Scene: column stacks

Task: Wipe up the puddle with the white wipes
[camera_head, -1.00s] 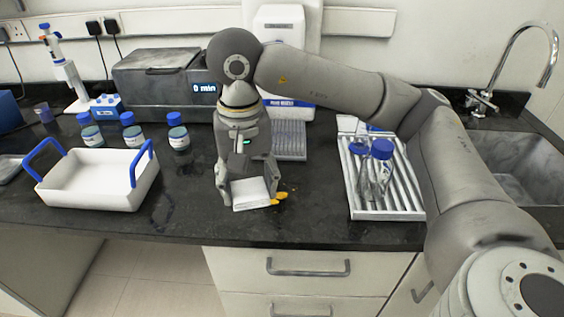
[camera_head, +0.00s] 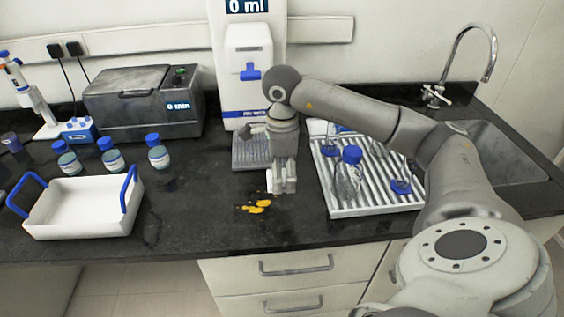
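An orange-yellow puddle (camera_head: 257,207) lies on the black worktop, in a few small patches near the front edge. My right gripper (camera_head: 282,188) points down just behind and to the right of the puddle, apart from it. Its fingers look close together and pale; I cannot make out whether they are shut or hold the white wipes between them. The white wipes do not show as a separate thing now. My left gripper is not in view.
A white tray with blue handles (camera_head: 82,212) stands at the left, with blue-capped bottles (camera_head: 112,158) behind it. A ridged drying rack (camera_head: 345,205) with blue-capped glassware is at the right. A water dispenser (camera_head: 235,95) stands behind; a sink (camera_head: 500,150) is far right.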

